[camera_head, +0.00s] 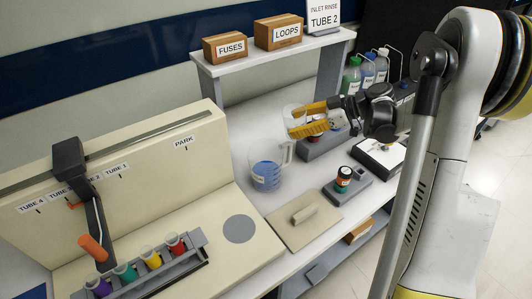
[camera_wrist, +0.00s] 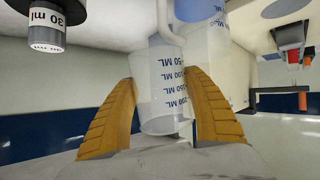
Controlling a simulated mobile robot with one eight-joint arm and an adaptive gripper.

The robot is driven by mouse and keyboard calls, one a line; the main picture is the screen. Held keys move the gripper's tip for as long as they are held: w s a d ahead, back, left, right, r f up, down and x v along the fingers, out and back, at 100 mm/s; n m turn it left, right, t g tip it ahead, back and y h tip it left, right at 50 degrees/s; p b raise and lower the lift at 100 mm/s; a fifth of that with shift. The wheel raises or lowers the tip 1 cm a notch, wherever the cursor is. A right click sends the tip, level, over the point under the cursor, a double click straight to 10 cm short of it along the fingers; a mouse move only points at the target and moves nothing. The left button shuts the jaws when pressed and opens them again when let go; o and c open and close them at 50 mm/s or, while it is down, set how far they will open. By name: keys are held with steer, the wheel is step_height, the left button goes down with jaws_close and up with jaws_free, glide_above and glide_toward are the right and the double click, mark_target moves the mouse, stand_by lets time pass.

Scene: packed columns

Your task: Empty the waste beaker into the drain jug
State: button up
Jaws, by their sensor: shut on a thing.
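My gripper (camera_head: 291,121) has yellow fingers shut around a clear beaker (camera_head: 288,113), held above the bench near the drain jug. In the wrist view the beaker (camera_wrist: 160,98), with its ML marks, sits between both fingers (camera_wrist: 160,80). I cannot make out liquid in it. The clear drain jug (camera_head: 267,174) holds blue liquid and stands upright on the bench, below and left of the gripper. In the wrist view the jug (camera_wrist: 210,55) shows behind the beaker, its blue liquid at the top edge. The beaker appears apart from the jug, but its exact tilt is unclear.
Behind are bottles (camera_head: 367,72) and a shelf (camera_head: 275,56) with boxes.

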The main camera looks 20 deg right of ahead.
mark_target(285, 112)
steer(key=shift+w+d+r+p, duration=0.1)
steer(key=shift+r+p, duration=0.25)
steer(key=shift+r, duration=0.05)
step_height(285, 112, up, 4)
steer(key=p, duration=0.2)
steer(key=shift+r+p, duration=0.1)
steer(key=shift+p, duration=0.25)
steer(key=shift+f+m+y+b, duration=0.3)
steer(key=shift+y+b, duration=0.3)
steer(key=shift+b, duration=0.35)
steer(key=shift+r, duration=0.2)
steer(key=s+a+m+t+h, duration=0.5)
steer(key=a+m+t+h, duration=0.1)
steer(key=a+m, duration=0.3)
steer(key=shift+s+a+r+t+h, duration=0.15)
steer(key=shift+a+r+t+h, duration=0.2)
steer(key=shift+h, duration=0.45)
